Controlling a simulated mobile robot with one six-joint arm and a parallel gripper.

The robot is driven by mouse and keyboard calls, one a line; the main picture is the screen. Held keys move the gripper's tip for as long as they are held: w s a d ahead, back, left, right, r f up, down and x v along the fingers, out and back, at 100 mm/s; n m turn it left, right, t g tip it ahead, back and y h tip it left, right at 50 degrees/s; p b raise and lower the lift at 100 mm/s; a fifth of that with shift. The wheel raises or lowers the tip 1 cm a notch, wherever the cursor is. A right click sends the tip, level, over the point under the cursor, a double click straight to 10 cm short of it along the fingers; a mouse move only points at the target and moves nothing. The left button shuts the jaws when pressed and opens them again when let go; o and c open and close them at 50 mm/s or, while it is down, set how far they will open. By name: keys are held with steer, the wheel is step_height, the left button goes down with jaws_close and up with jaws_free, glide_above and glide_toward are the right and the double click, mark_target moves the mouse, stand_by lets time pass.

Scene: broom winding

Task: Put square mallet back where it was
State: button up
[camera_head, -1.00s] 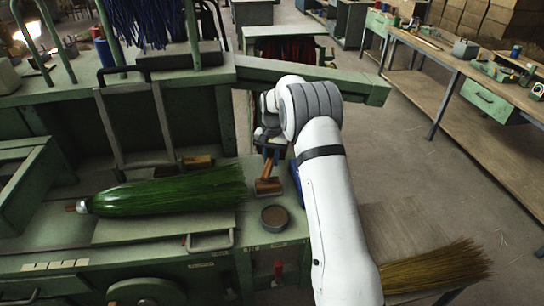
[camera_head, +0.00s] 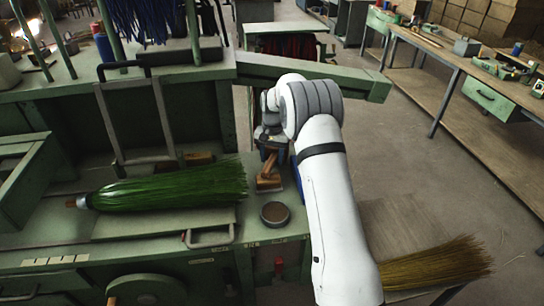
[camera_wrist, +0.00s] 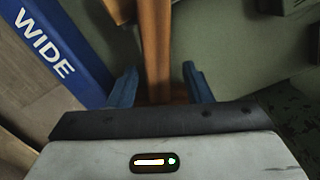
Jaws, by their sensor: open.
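The wooden mallet (camera_head: 268,183) stands on the green bench top of the machine, its block head down and its handle rising toward my gripper. My gripper (camera_head: 270,142) is just above it in the head view, partly hidden by my wrist. In the wrist view my gripper (camera_wrist: 160,84) is open, with a blue finger on each side of the brown mallet handle (camera_wrist: 155,45). A gap shows between the handle and each finger. Part of the mallet head is cut off at the top of that view.
A round tin (camera_head: 275,213) stands just in front of the mallet. A green broom bundle (camera_head: 165,188) lies to the left. A blue strip marked "WIDE" (camera_wrist: 55,45) runs close beside the gripper in the wrist view. A straw bundle (camera_head: 435,264) lies at lower right.

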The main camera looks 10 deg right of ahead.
mark_target(273, 156)
step_height(273, 156, up, 13)
steer(key=s+r+t, duration=0.1)
steer(key=s+r, duration=0.6)
steer(key=s+d+r+n+t, duration=0.1)
steer(key=s+r+n, duration=0.1)
steer(key=s, duration=0.9)
steer(key=s+d+r+n+t, duration=0.1)
steer(key=s, duration=1)
steer(key=s+f+n+t, duration=0.1)
steer(key=s+f, duration=0.3)
steer(key=s, duration=0.7)
steer(key=shift+s+f+b, duration=0.15)
steer(key=shift+s+b, duration=0.15)
steer(key=shift+b, duration=0.05)
